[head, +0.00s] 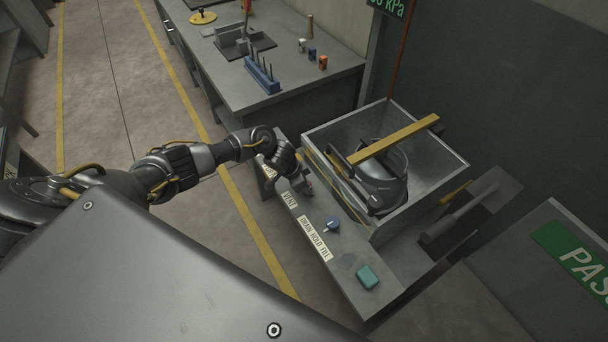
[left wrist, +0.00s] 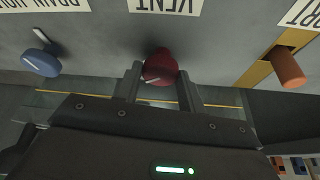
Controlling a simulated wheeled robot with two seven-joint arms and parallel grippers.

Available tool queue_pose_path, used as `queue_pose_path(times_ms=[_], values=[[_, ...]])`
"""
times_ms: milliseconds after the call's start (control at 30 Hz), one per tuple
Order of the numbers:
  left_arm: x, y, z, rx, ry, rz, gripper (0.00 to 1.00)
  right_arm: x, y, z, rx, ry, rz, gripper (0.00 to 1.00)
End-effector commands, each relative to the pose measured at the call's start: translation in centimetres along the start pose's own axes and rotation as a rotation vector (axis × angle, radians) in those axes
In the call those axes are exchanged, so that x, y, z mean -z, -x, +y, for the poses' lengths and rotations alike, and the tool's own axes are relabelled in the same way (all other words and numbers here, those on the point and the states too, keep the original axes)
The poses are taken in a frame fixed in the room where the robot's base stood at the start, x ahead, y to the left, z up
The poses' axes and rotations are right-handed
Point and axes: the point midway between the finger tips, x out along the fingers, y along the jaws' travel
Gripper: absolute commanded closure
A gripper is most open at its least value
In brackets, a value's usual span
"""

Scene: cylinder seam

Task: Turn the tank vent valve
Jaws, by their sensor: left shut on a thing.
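The vent valve is a dark red knob (left wrist: 159,68) under the VENT label (left wrist: 166,5) in the left wrist view. My left gripper (left wrist: 158,82) has a finger on each side of the red knob and is shut on it. In the head view my left gripper (head: 305,186) reaches the panel beside the VENT label (head: 289,199) and mostly hides the knob. The tank (head: 311,137) is an open grey box behind the panel, with a dark metal part (head: 380,182) inside under a yellow bar (head: 395,138). My right gripper is not in view.
A blue knob (left wrist: 40,62) and an orange-brown handle (left wrist: 285,68) flank the red knob. A teal box (head: 367,277) sits at the panel's near end. A workbench (head: 215,65) with small parts stands behind. Open floor (head: 110,75) lies left.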

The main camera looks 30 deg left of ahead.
Motion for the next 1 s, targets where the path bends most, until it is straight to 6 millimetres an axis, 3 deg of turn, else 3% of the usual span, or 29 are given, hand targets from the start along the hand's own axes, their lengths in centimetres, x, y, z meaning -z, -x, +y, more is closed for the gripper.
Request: queue_pose_path(times_ms=[33, 400, 700, 1000], values=[[0.2, 0.7, 0.2, 0.014, 0.043, -0.002, 0.83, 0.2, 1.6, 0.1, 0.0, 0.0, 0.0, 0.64], [0.2, 0.4, 0.5, 0.148, 0.368, -0.002, 0.83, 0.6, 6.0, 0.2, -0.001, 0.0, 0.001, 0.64], [0.2, 0.2, 0.6, 0.254, 0.621, -0.002, 0.83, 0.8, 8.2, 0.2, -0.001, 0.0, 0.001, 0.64], [0.2, 0.0, 0.5, 0.335, 0.812, -0.001, 0.83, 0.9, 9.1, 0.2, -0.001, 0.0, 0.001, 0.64]])
